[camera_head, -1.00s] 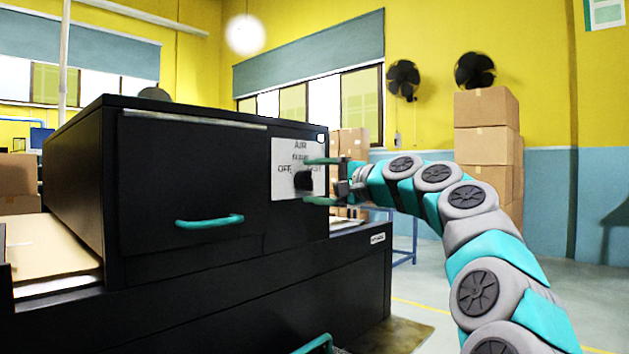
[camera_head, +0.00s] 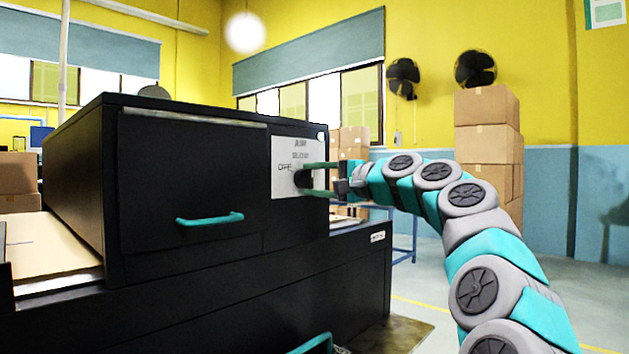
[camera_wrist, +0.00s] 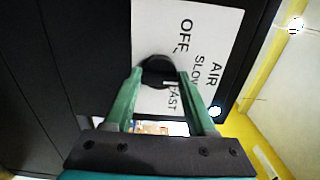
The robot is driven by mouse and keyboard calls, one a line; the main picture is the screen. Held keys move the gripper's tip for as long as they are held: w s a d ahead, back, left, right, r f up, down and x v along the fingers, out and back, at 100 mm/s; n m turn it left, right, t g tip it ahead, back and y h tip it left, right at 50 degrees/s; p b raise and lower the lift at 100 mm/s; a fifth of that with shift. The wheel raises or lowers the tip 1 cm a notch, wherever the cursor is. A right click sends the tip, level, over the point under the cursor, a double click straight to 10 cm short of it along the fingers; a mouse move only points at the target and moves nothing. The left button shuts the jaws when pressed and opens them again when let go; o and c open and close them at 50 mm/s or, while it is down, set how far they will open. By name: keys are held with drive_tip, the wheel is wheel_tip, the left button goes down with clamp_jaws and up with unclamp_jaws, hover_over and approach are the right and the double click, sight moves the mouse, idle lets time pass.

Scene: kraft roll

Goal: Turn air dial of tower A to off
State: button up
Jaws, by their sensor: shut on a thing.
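The air dial is a round black knob (camera_head: 303,179) on a white plate (camera_head: 283,158) at the right end of a black cabinet front. In the wrist view the dial (camera_wrist: 157,70) sits between my fingertips, and the plate (camera_wrist: 225,30) reads AIR, OFF, SLOW and FAST. A small pale mark shows at the dial's edge on the FAST side; I cannot tell surely whether it is the pointer. My gripper (camera_head: 312,179) has its two teal fingers shut on the dial, one above and one below it in the head view. No tower letter is readable.
The black cabinet (camera_head: 190,160) has a teal drawer handle (camera_head: 210,219) left of the dial. A lower black ledge (camera_head: 340,270) juts out below. Stacked cartons (camera_head: 487,140) stand behind my arm at right. Open floor (camera_head: 430,300) lies to the right of the cabinet.

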drive_tip(key=shift+f+n, duration=0.15)
drive_tip(key=shift+n, duration=0.15)
drive_tip(key=shift+b, duration=0.35)
drive_tip(key=n+b, duration=0.2)
drive_tip(key=n, duration=0.2)
drive_tip(key=shift+f, duration=0.1)
drive_tip(key=n+b, duration=0.1)
drive_tip(key=n, duration=0.3)
drive_tip(key=shift+n, duration=1.6)
drive_tip(key=o, duration=1.4)
drive_tip(key=shift+c, duration=0.2)
drive_tip(key=shift+r, duration=0.2)
